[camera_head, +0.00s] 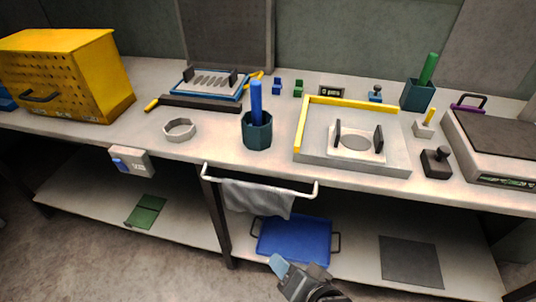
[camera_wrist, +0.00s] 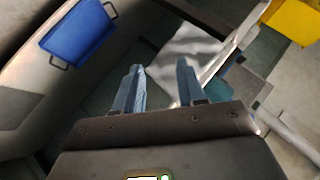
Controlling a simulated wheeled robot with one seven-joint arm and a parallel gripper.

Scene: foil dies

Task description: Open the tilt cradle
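No part is labelled as the tilt cradle, so I cannot tell for certain which fixture it is. One candidate is a blue-framed slotted tray (camera_head: 240,95) with two dark uprights and yellow ends, at the back left of the bench. Another is a pale plate (camera_head: 318,161) with a yellow L-shaped fence, two dark uprights and a round disc, at the front right. My gripper (camera_head: 281,266) is low in front of the bench, below the top and apart from both fixtures. In the wrist view my gripper (camera_wrist: 159,68) has its two blue-grey fingers apart with nothing between them.
A white rail (camera_head: 260,186) with a grey cloth (camera_head: 256,198) juts from the bench front above my gripper. A blue tray (camera_head: 293,240) lies on the lower shelf. A dark cup with a blue rod (camera_head: 257,132) stands between the fixtures. A yellow box (camera_head: 85,65) stands left.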

